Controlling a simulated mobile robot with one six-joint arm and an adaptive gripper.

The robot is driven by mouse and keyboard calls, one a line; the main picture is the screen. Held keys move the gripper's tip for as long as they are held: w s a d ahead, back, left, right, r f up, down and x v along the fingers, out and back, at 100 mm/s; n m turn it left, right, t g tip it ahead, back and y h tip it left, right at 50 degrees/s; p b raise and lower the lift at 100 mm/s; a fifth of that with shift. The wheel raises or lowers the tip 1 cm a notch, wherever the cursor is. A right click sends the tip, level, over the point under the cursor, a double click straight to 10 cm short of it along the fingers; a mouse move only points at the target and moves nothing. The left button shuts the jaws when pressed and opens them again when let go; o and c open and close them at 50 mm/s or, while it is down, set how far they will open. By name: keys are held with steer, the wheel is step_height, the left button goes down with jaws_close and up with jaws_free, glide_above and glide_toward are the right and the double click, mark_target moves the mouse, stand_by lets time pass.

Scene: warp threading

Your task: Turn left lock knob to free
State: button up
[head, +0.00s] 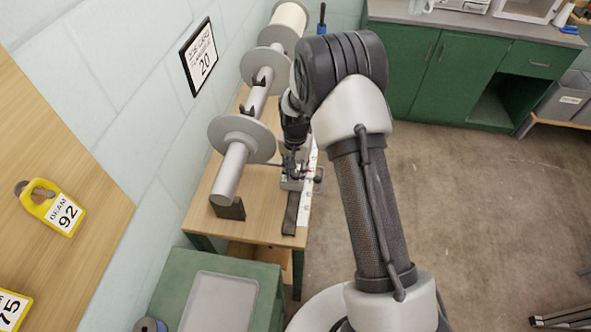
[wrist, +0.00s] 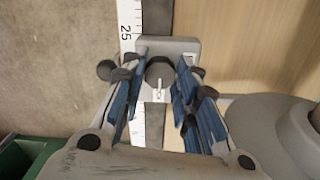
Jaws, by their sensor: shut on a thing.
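The lock knob (wrist: 160,72) is a dark round knob with a small white pointer, on a grey block (wrist: 188,46) in the wrist view. My gripper (wrist: 160,60) has its blue-padded fingers on either side of the knob and is shut on it. In the head view my gripper (head: 291,158) is low over the carriage (head: 293,183) on the bench's right edge. The knob cannot be made out there. I cannot tell whether it is the left knob, and no lock or free label is readable.
A white scale strip (wrist: 130,18) marked 25 runs along the rail. A grey beam with round flanges (head: 242,139) lies along the wooden bench (head: 255,222), left of my arm. A green cabinet with a grey tray (head: 219,303) stands nearer. Floor to the right is largely clear.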

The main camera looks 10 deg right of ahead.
steer(key=c, duration=0.4)
steer(key=shift+n, duration=0.3)
steer(key=n, duration=0.3)
steer(key=shift+n, duration=0.3)
steer(key=n, duration=0.4)
steer(key=shift+p, duration=0.35)
steer(key=n, duration=0.9)
steer(key=shift+n, duration=0.3)
